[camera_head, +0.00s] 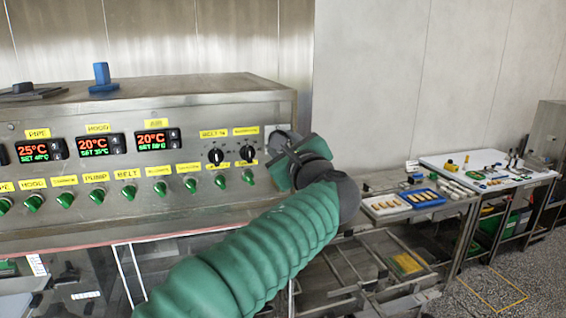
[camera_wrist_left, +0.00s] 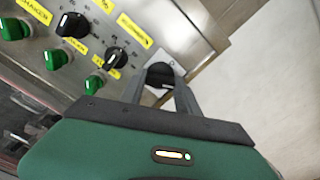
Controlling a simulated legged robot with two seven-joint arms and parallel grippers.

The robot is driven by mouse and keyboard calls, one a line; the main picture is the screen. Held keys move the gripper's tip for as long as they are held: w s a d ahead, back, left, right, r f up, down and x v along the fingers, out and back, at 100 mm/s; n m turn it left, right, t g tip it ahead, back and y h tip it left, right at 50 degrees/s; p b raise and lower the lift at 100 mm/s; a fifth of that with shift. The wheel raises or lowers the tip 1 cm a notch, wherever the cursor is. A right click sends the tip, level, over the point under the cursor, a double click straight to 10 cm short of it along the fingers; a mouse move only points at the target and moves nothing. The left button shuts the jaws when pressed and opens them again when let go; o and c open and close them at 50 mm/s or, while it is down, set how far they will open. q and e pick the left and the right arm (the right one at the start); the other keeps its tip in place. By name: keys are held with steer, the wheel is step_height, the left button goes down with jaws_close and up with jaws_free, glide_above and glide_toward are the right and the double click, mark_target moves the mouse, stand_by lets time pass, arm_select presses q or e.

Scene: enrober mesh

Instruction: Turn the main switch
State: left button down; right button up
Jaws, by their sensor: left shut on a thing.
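The main switch (camera_wrist_left: 160,73) is a black rotary knob on a light plate at the right end of the steel control panel (camera_head: 100,222). In the left wrist view my left gripper (camera_wrist_left: 163,88) has a finger on each side of the knob and is shut on it. In the head view my green left arm reaches up from the bottom, and its gripper (camera_head: 284,146) sits at the panel's right end, hiding most of the switch. The knob's exact setting is hard to read. My right gripper is not in view.
A blue block (camera_head: 102,77) stands on the panel top. At right are a cart with trays (camera_head: 386,205) and a white table (camera_head: 486,160).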

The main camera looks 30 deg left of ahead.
arm_select(q)
steer(key=shift+s+f+n+b, duration=0.1)
steer(key=shift+f+n+b, duration=0.05)
steer(key=shift+n+b, duration=1.65)
steer(key=shift+w+f+n+b, duration=0.15)
steer(key=shift+n+b, duration=1.25)
steer(key=shift+n, duration=0.8)
steer(key=shift+s+f+n+b, duration=0.15)
steer(key=shift+n+b, duration=1.45)
steer(key=shift+n, duration=0.4)
steer(key=shift+d, duration=0.1)
steer(key=c, duration=1.3)
jaws_free()
steer(key=o, duration=0.4)
steer(key=shift+s+r, duration=0.25)
steer(key=shift+s, duration=0.05)
